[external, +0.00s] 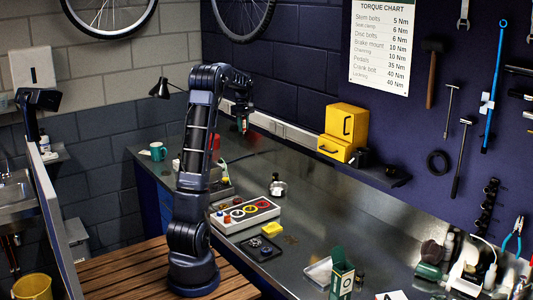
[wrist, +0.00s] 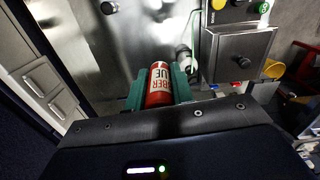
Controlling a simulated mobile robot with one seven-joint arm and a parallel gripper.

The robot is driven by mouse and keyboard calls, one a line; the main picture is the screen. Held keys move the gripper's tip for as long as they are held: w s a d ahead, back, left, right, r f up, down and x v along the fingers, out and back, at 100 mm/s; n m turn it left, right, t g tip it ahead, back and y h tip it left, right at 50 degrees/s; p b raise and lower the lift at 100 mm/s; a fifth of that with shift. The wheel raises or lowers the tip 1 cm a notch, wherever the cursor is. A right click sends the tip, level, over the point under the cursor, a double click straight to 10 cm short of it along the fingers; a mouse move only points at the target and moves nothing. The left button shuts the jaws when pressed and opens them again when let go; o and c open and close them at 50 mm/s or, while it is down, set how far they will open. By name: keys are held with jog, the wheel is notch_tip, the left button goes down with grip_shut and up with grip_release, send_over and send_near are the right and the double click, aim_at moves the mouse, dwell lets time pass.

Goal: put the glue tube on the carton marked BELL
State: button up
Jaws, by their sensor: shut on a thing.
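My gripper (external: 243,121) is raised above the far part of the steel bench in the external view. In the wrist view my gripper (wrist: 158,88) is shut on the glue tube (wrist: 158,82), a red tube with a pale lettered label, held between greenish finger pads. In the external view the tube shows only as a small red spot at the fingertips. An open green carton (external: 342,277) with a pale front stands at the near edge of the bench, far from my gripper. Its marking is too small to read, so I cannot tell whether it says BELL.
A grey tray with coloured rings (external: 244,213), a dark tray (external: 261,248) and a yellow block (external: 271,229) lie on the bench. A teal mug (external: 157,151) stands at the far left. Yellow drawers (external: 343,133) sit at the wall. The middle right bench is clear.

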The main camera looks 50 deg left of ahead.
jog(key=s+a+n, duration=0.2)
jog(key=s+a, duration=0.2)
jog(key=a, duration=0.5)
jog(key=s+a+n, duration=0.2)
jog(key=s+a, duration=0.3)
jog(key=a, duration=0.3)
jog(key=n, duration=0.4)
send_over(178, 161)
jog(key=f, duration=1.9)
jog(key=shift+a+f, duration=0.2)
jog(key=shift+a, duration=0.1)
jog(key=o, duration=1)
jog(key=shift+f, duration=0.15)
jog(key=shift+c, duration=0.2)
notch_tip(178, 161, up, 12)
jog(key=shift+r, duration=0.2)
